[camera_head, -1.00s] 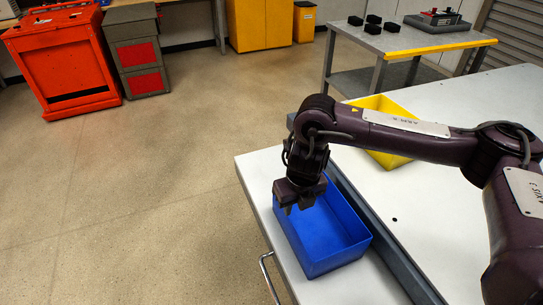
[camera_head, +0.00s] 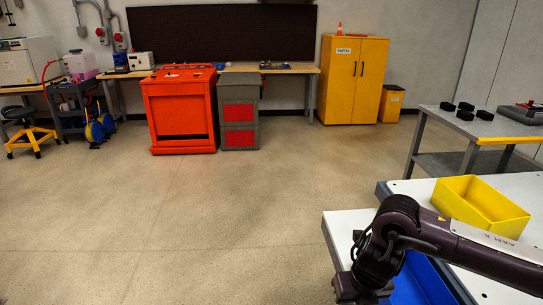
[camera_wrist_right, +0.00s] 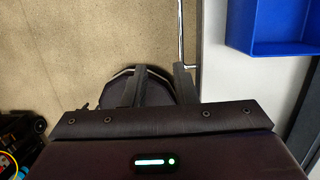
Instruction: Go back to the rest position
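My right arm comes in from the right in the head view, and its wrist hangs at the bottom edge, where the fingers are cut off. In the right wrist view my right gripper (camera_wrist_right: 159,82) has its two fingers apart with nothing held between them. It is over the floor beside the table edge, clear of the blue bin (camera_wrist_right: 268,28). In the head view the blue bin (camera_head: 424,284) is partly hidden behind the arm and cut off below. My left gripper is not in view.
A white table (camera_head: 345,222) with a metal side rail (camera_wrist_right: 181,30) lies beside the gripper. A yellow bin (camera_head: 483,218) stands on the work surface behind the arm. A grey cart (camera_head: 452,162) stands beyond. The floor (camera_head: 230,215) left of the table is open, with a red cabinet (camera_head: 181,108) far back.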

